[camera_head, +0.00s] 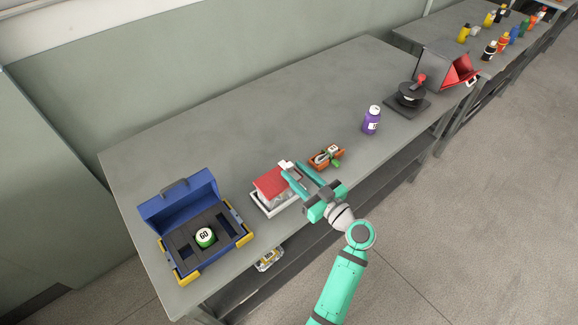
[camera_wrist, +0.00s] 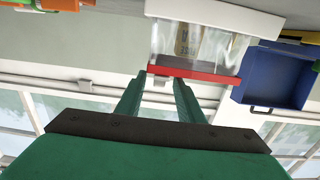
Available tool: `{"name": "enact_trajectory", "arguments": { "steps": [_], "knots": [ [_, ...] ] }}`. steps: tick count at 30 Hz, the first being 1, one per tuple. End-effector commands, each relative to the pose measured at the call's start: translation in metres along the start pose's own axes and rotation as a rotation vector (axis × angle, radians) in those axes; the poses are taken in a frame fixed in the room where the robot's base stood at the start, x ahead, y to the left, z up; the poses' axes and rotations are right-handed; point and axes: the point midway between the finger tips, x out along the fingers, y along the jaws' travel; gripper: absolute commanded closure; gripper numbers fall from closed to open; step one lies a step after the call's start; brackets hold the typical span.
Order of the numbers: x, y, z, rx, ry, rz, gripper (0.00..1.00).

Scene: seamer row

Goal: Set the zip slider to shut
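A clear bag with a red zip strip (camera_head: 272,181) stands in a white tray (camera_head: 262,209) near the table's front edge. In the wrist view the bag (camera_wrist: 205,45) hangs upside down, with its red strip (camera_wrist: 215,76) lowest. A small white piece, seemingly the zip slider (camera_head: 286,165), is at the strip's right end in the head view. My gripper (camera_head: 295,170) is at that end. Its two green fingers (camera_wrist: 160,78) are apart, with the strip's end between or just beyond their tips. I cannot tell whether they touch the slider.
A blue open case (camera_head: 180,198) with a green ball stands left. An orange tray (camera_head: 313,162) with small parts is close right of my gripper. A purple bottle (camera_head: 371,121) and a black stand (camera_head: 405,102) are farther right. The table behind is clear.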

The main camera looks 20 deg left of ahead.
Motion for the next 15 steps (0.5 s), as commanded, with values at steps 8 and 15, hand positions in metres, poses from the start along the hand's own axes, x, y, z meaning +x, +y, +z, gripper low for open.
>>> {"name": "enact_trajectory", "arguments": {
  "steps": [8, 15],
  "knots": [
    [0.032, 0.000, 0.000, 0.000, 0.000, -0.001, 0.66],
    [0.037, -0.001, 0.000, 0.000, -0.001, 0.000, 0.66]
  ]
}}
